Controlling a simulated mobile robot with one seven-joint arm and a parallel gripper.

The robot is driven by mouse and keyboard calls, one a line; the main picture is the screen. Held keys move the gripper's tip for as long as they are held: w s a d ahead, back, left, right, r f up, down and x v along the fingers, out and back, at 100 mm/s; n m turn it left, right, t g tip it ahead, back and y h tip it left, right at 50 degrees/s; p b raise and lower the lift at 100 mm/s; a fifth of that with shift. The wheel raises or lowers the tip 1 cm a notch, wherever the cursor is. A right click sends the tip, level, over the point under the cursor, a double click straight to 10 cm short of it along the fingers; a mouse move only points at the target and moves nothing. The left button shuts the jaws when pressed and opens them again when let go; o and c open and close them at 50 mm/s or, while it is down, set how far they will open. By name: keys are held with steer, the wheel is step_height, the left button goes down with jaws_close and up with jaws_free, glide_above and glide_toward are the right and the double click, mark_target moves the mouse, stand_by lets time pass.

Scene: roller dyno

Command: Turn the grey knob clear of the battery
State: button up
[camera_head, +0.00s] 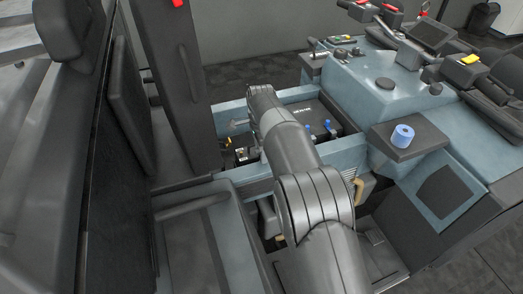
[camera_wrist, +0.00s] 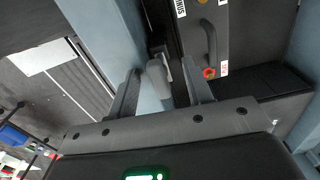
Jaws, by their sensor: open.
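In the wrist view, the grey knob (camera_wrist: 158,80) is a light grey, rounded handle beside the blue frame rail (camera_wrist: 95,35). My gripper (camera_wrist: 161,69) is open, with one finger on each side of the knob; I cannot tell whether either finger touches it. The dark battery (camera_wrist: 222,40) lies just right of the knob, with white labels and a red ring on its top. In the head view, the battery (camera_head: 288,112) sits between the blue rails, partly behind my arm. My arm hides the knob and gripper there.
In the head view, blue-topped posts (camera_head: 328,126) stand near the battery. A blue roll (camera_head: 402,136) stands on a dark pad to the right, by a console with a screen (camera_head: 430,34). A tall dark panel (camera_head: 180,80) rises at left. Rails hem the bay closely.

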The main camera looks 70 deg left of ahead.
steer(key=o, duration=0.3)
steer(key=shift+r, duration=3.5)
steer(key=shift+w, duration=0.1)
